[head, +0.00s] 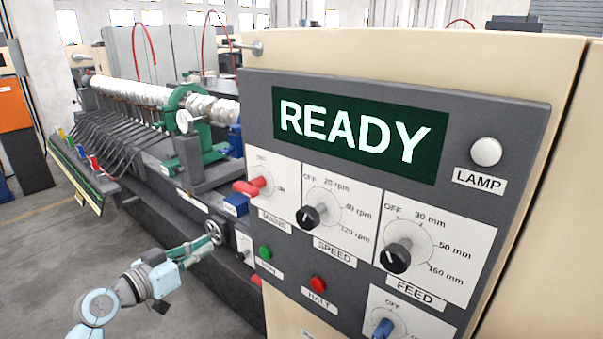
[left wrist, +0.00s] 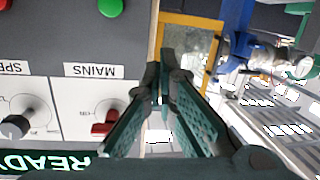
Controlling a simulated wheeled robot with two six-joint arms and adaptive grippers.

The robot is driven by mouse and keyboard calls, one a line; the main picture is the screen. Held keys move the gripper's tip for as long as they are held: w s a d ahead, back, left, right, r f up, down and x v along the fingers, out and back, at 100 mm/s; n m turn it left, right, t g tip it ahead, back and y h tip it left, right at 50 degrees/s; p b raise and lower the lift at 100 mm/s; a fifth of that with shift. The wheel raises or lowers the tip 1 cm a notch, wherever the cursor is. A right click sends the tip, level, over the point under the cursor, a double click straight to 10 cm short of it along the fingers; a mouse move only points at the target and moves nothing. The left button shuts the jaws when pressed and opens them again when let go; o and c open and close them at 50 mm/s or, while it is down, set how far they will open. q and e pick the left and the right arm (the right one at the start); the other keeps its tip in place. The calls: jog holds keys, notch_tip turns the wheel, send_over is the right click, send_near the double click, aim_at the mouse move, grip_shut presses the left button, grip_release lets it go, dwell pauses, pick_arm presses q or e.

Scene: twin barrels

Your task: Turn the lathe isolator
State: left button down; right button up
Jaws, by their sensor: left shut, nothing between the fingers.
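The isolator, a red handle (head: 253,187) on a round plate marked MAINS, is at the left of the grey control panel (head: 460,105) in the head view. Its bar lies nearly level, with an OFF mark above and ON at right. It also shows upside down in the left wrist view (left wrist: 104,128), left of my fingers. My left gripper (head: 208,243) is below and left of the handle in the head view, apart from it. Its green fingers (left wrist: 163,78) converge, shut and empty. My right gripper is not in view.
The display (head: 358,133) reads READY. Dark SPEED (head: 308,217) and FEED (head: 396,259) knobs, a green button (head: 265,252), a red HALT button (head: 318,284) and a blue knob (head: 383,328) share the panel. The lathe bed (head: 150,165) is behind; open floor lies at left.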

aim_at(252, 186)
pick_arm(q)
jog(key=s+d+r+m+h, duration=0.3)
jog(key=r, duration=0.6)
jog(key=x, duration=0.6)
jog(key=shift+w+b, duration=0.25)
jog(key=shift+b, duration=0.15)
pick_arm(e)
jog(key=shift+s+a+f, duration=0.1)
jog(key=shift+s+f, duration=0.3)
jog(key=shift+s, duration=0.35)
pick_arm(q)
jog(key=shift+d, duration=0.1)
jog(key=shift+w, duration=0.1)
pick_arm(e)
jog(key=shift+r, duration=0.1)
pick_arm(q)
jog(key=shift+s+d+r+p, duration=0.2)
jog(key=shift+r+p, duration=0.25)
jog(key=shift+r, duration=0.05)
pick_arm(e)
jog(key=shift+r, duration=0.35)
pick_arm(q)
jog(key=shift+s+d+f, duration=0.15)
jog(key=shift+s+d, duration=0.1)
jog(key=shift+d, duration=0.1)
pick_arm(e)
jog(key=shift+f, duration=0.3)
